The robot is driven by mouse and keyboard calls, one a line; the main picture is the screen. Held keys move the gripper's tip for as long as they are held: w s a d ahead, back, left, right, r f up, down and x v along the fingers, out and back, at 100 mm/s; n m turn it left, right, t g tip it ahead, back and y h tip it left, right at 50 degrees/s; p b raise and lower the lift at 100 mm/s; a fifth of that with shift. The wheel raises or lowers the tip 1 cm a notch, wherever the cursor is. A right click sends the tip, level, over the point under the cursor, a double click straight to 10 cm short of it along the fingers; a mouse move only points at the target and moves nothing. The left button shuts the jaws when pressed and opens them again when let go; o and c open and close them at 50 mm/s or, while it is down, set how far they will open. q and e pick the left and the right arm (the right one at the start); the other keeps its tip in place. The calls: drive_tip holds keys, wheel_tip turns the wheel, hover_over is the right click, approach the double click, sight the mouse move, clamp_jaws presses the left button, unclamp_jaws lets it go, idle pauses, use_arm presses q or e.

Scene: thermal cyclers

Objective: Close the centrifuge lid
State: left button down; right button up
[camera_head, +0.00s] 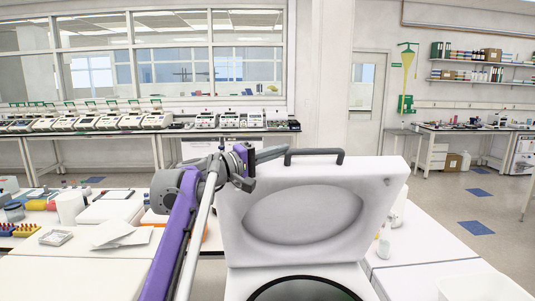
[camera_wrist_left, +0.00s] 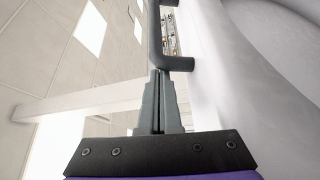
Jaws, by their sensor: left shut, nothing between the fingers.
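The centrifuge lid (camera_head: 240,225) stands open, tilted up and back, with its pale inner side and oval recess facing me. A dark handle (camera_head: 315,152) runs along its top edge; the handle also shows in the wrist view (camera_wrist_left: 156,40). Below the lid is the centrifuge body (camera_head: 240,282), with the dark-rimmed round chamber opening partly cut off by the bottom edge. My left gripper (camera_head: 284,149) is at the lid's top edge, by the handle's left end. In the wrist view its fingers (camera_wrist_left: 161,73) are shut and empty, tips close to the handle; contact is unclear. My right gripper is not in view.
A white bench (camera_head: 75,277) on the left holds papers, a tube rack (camera_head: 22,230) and small containers. On the right are a white bottle (camera_head: 384,247) and a white tray (camera_head: 480,288). Thermal cyclers line the far bench. Open floor lies at the right.

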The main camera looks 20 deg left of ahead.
use_arm(q)
drive_tip(key=shift+w+d, duration=0.15)
drive_tip(key=shift+s+d+f, duration=0.1)
drive_tip(key=shift+s+f, duration=0.2)
drive_tip(key=s+d+f+m+h+b, duration=0.1)
drive_tip(key=s+d+f+m+b, duration=0.25)
drive_tip(key=s+f, duration=0.65)
drive_tip(key=s+d+f+m+h+b, duration=0.2)
drive_tip(key=s+d+f+b, duration=0.3)
drive_tip(key=s+f, duration=0.45)
drive_tip(key=s+d+f+m+h+b, duration=0.1)
drive_tip(key=s+f+m+b, duration=0.1)
drive_tip(key=f, duration=0.5)
drive_tip(key=s+d+f+m+h+b, duration=0.1)
drive_tip(key=s+d+f+m+b, duration=0.1)
drive_tip(key=s+f+b, duration=0.3)
drive_tip(key=s+d+f+m+g+h+b, duration=0.1)
drive_tip(key=s+f+m+b, duration=0.3)
drive_tip(key=f, duration=0.7)
drive_tip(key=shift+s+d+f+h+b, duration=0.25)
drive_tip(key=shift+h+b, duration=0.15)
drive_tip(key=shift+b, duration=0.25)
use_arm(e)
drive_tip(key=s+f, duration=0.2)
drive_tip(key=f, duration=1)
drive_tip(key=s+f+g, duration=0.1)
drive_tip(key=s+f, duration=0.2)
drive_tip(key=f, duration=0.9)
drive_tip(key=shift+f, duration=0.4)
